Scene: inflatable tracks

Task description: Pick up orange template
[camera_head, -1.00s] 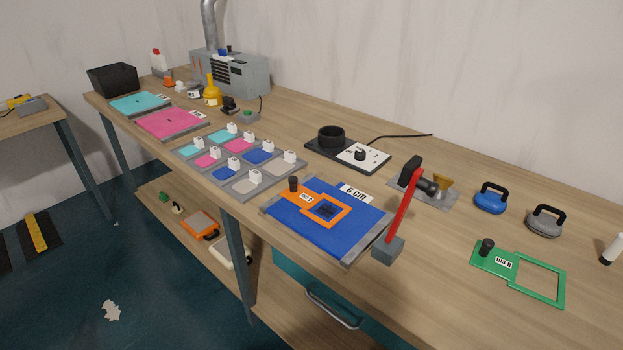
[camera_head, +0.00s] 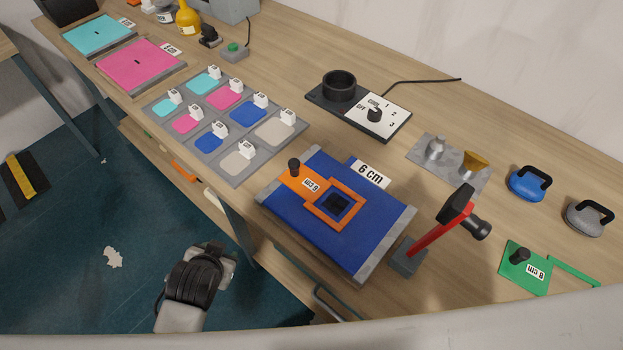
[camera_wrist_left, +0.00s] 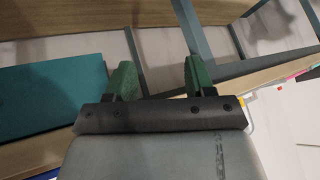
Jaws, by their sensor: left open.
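The orange template (camera_head: 349,187) lies flat on a blue sheet (camera_head: 300,225) with grey edges, in the middle of the workbench. It has a square opening, a "6 cm" label and a black knob (camera_head: 294,167) standing up at its left end. In the head view a part of my left arm shows low at the left, off the bench's front edge and well short of the template; its fingertips are hidden there. In the left wrist view my left gripper (camera_wrist_left: 160,80) has its two green fingers apart with nothing between them. The template is not clear in that view. My right gripper is not in view.
A red-handled hammer (camera_head: 436,231) stands in a grey holder right of the blue sheet. A green template (camera_head: 524,268) lies further right. A tray of coloured samples (camera_head: 190,150) lies left. A black heater (camera_head: 357,112) with a dial stands behind. Bare bench lies between them.

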